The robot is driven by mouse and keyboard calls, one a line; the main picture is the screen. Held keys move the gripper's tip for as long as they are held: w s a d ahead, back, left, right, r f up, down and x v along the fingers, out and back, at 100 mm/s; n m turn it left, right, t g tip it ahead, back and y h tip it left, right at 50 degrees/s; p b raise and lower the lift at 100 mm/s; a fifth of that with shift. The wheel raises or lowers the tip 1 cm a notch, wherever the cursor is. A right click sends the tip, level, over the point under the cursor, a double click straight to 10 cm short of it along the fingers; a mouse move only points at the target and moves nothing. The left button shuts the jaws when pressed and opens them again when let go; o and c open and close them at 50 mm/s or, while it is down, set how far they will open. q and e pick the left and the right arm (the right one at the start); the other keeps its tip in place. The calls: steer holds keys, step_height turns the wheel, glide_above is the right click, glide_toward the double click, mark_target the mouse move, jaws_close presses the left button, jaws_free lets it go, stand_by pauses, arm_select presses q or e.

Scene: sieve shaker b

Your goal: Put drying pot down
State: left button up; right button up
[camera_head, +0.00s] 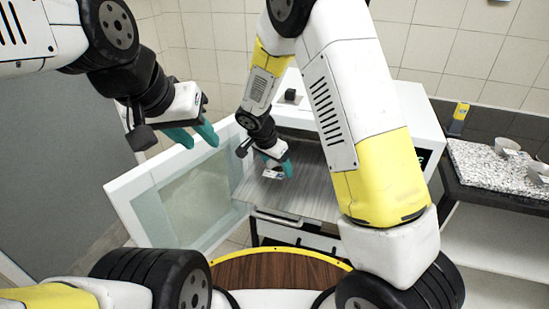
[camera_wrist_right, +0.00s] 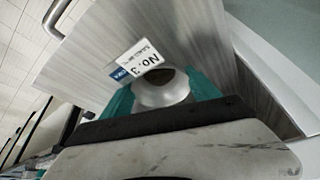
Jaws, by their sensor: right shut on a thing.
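The drying pot (camera_wrist_right: 163,92) is a small shiny metal bowl between the teal fingers of my right gripper in the right wrist view. My right gripper (camera_head: 279,168) is shut on it and reaches down to the grey streaked shelf (camera_head: 318,197) in the open white drying oven (camera_head: 425,112). In the head view the fingers mostly hide the pot. A label card marked No. 3 (camera_wrist_right: 136,60) lies beside the pot on the shelf. I cannot tell whether the pot touches the shelf. My left gripper (camera_head: 199,139) is open and empty, outside the oven above its door.
The oven's glazed door (camera_head: 125,190) stands open to the left. At the right, a speckled stone slab (camera_head: 480,172) on a dark-topped bench carries small bowls (camera_head: 507,146). A yellow-topped bottle (camera_head: 460,113) stands behind. A round wooden top (camera_head: 275,271) is in front.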

mark_target(274, 171)
steer(key=shift+w+a+f, duration=0.1)
steer(key=shift+w+a, duration=0.4)
steer(key=shift+w, duration=0.3)
steer(key=shift+f, duration=1.7)
steer(key=shift+f, duration=0.15)
steer(key=o, duration=1.4)
